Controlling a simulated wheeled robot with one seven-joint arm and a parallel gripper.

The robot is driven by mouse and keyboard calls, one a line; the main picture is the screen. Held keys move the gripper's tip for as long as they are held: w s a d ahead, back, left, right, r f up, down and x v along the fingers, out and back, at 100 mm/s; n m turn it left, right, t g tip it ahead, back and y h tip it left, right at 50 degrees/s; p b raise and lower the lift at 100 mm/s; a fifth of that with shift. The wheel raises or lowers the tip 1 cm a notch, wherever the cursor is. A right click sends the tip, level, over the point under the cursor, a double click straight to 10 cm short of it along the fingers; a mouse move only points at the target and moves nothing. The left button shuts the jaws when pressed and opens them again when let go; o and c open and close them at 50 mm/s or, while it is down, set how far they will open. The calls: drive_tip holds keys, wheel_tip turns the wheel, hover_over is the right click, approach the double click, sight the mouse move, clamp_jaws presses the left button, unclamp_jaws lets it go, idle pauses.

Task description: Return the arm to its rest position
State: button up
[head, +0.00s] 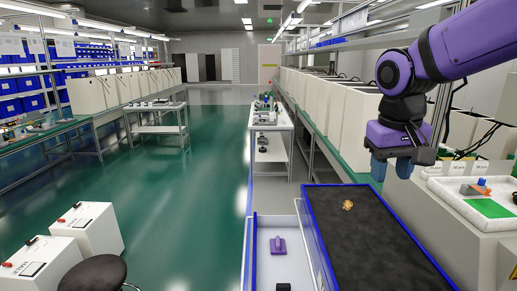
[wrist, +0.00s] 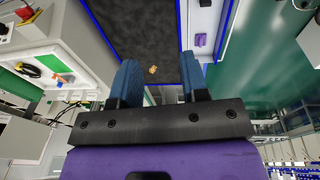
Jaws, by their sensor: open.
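My purple arm reaches in from the upper right of the head view. My gripper (head: 390,166) hangs pointing down with its blue fingers apart and nothing between them. It is above the right edge of a dark worktop with a blue rim (head: 365,240). In the wrist view my gripper (wrist: 160,82) shows two blue fingers spread over the same dark surface. A small orange-brown object (head: 347,205) lies on that surface, well below the fingers and apart from them; it also shows in the wrist view (wrist: 152,70).
A white open drawer or tray (head: 265,262) holds a purple object (head: 278,245). At right, a light cabinet bears a white tray with a green patch (head: 488,208). A row of pale boxes (head: 325,105) stands behind my gripper. The green floor (head: 180,200) is open at left.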

drive_tip(key=s+d+t, duration=0.2)
drive_tip(key=s, duration=0.5)
drive_tip(key=s+d+r+t+y, duration=0.1)
drive_tip(key=s+d, duration=0.2)
drive_tip(key=s, duration=0.5)
drive_tip(key=shift+d+t, duration=0.3)
drive_tip(key=shift+t, duration=0.1)
drive_tip(key=shift+s, duration=0.1)
